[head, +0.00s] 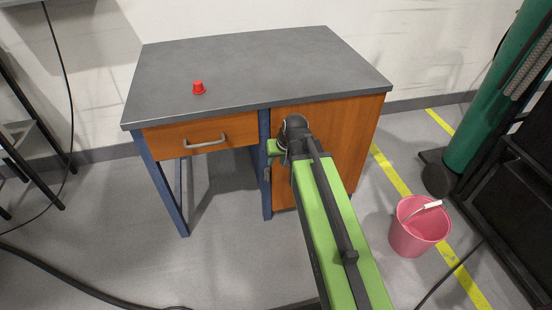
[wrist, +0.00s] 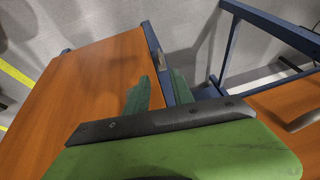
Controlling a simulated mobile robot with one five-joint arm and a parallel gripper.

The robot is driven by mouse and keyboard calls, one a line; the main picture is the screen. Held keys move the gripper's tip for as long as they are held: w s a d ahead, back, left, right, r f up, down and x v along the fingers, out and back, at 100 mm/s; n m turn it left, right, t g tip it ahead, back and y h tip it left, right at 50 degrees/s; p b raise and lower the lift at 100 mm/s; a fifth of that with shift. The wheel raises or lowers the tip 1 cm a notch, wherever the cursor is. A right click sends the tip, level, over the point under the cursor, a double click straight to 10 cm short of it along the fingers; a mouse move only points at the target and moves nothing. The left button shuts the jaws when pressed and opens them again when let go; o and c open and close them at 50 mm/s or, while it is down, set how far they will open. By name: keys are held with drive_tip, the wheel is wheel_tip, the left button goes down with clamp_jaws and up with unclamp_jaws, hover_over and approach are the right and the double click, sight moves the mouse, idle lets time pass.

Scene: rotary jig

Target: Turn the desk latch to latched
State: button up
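The desk (head: 230,65) has a grey top, blue legs, an orange drawer and an orange cabinet door (head: 335,125). In the wrist view a small grey metal latch (wrist: 154,46) sits at the edge of the door (wrist: 85,85), beside the blue post. In the head view my arm partly hides that area. My gripper (head: 270,148) is in front of the door's left edge. In the wrist view its two green fingers (wrist: 161,80) are apart, with nothing visible held between them. The latch shows beyond the fingertips, apparently untouched. Its exact turn is unclear.
A red button-like object (head: 199,88) is on the desktop. The drawer has a grey handle (head: 206,143). A pink bucket (head: 418,226) stands on the floor at right, near a green cylinder (head: 490,100) and dark cart. Floor in front of the desk's left side is mostly clear.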

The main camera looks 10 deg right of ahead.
drive_tip(key=shift+p+v, duration=0.35)
drive_tip(key=shift+v, duration=0.65)
drive_tip(key=shift+c, duration=0.3)
drive_tip(key=s+g, duration=0.1)
drive_tip(key=s, duration=0.3)
drive_tip(key=s+a+f+g+h, duration=0.1)
drive_tip(key=s+g, duration=0.1)
drive_tip(key=s, duration=0.2)
drive_tip(key=s+f+g, duration=0.1)
drive_tip(key=s, duration=0.3)
drive_tip(key=shift+s+a+g, duration=0.15)
drive_tip(key=shift+a+g, duration=0.15)
drive_tip(key=shift+a, duration=0.05)
clamp_jaws()
